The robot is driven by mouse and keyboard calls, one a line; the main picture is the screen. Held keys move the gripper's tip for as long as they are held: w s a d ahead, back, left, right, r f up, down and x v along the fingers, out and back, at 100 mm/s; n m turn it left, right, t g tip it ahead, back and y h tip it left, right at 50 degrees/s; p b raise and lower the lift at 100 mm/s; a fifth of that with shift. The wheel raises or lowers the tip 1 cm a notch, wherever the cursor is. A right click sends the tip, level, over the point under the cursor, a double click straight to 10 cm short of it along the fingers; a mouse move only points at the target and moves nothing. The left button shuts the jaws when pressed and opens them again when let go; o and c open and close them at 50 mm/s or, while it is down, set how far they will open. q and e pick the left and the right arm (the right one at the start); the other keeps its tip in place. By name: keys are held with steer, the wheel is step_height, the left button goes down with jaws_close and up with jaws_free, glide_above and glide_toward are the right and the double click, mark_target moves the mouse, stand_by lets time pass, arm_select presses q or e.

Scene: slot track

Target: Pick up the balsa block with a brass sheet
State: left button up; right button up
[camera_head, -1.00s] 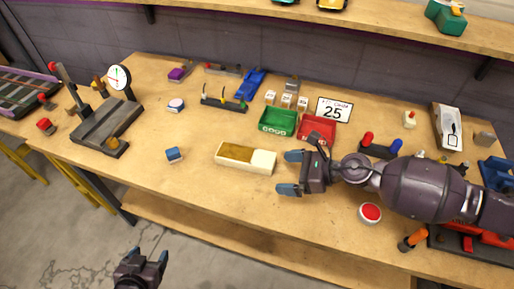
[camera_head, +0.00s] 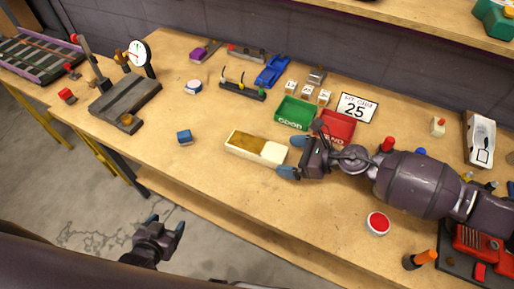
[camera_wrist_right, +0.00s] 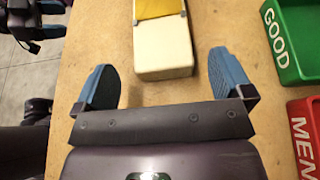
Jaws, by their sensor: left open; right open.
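The balsa block (camera_head: 274,153) is a long pale block with a brass-coloured sheet (camera_head: 247,142) on top of its left part. It lies flat on the workbench. My right gripper (camera_head: 291,157) is open at the block's right end, its fingers pointing at it. In the right wrist view the block's plain end (camera_wrist_right: 163,48) lies ahead of and between the two blue-tipped fingers (camera_wrist_right: 165,78), with bare bench between it and the palm. My left gripper (camera_head: 167,225) is open and empty, off the bench's front edge, over the floor.
A green GOOD tray (camera_head: 293,111) and a red tray (camera_head: 339,122) stand just behind the block. The bench left of the block is mostly clear.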

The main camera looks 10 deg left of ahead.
mark_target(281, 154)
steer(key=x, duration=0.5)
steer(key=shift+w+f, duration=0.1)
steer(key=shift+w, duration=0.05)
steer(key=shift+d, duration=0.1)
steer(key=c, duration=1)
steer(key=shift+c, duration=0.2)
